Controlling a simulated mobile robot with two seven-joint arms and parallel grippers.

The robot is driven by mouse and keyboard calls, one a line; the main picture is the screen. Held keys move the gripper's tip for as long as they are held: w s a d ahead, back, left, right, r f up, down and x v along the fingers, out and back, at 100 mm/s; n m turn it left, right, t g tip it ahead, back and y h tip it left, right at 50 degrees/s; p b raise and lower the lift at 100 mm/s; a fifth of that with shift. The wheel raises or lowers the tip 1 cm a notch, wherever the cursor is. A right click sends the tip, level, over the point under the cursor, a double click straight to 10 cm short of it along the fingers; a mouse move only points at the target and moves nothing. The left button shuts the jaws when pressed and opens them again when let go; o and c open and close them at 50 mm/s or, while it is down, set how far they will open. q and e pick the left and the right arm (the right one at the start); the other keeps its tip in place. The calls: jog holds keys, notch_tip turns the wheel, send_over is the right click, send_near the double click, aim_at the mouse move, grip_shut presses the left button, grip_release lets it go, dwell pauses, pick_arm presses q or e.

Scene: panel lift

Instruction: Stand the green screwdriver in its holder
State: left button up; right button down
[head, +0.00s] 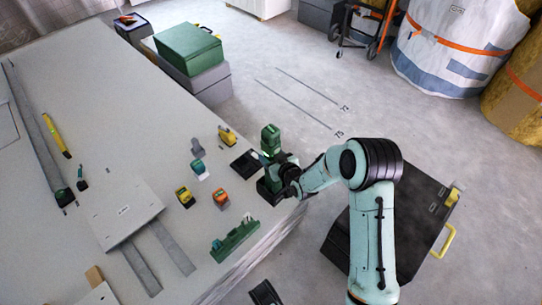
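A green and black power tool (270,138), which looks like the green screwdriver, is upright near the right edge of the table. My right gripper (275,168) is right at it, and my wrist hides part of it. I cannot tell whether the fingers are closed on it or only beside it. A dark flat block (246,163) lies just left of the tool, and a long green rack (236,241) stands near the table's front right edge. I cannot tell for sure which one is the holder. My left gripper is not in view.
The pale table (150,110) holds small yellow, orange and teal tools, including an orange one (221,198). A light panel (122,213) lies on the left. A green case (188,48) sits on grey boxes behind. A black case (395,215) stands on the floor at right.

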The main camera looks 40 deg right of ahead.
jog(key=shift+f+b, duration=0.7)
jog(key=shift+f, duration=0.05)
dwell(0.8)
jog(key=shift+c, duration=1.5)
grip_release()
jog(key=o, duration=0.3)
jog(key=shift+f, duration=0.25)
jog(key=shift+r, duration=0.1)
jog(key=shift+s, duration=0.3)
jog(key=shift+s+a+p, duration=0.25)
jog(key=shift+s+p, duration=0.15)
jog(key=shift+s, duration=0.7)
jog(key=shift+s, duration=0.15)
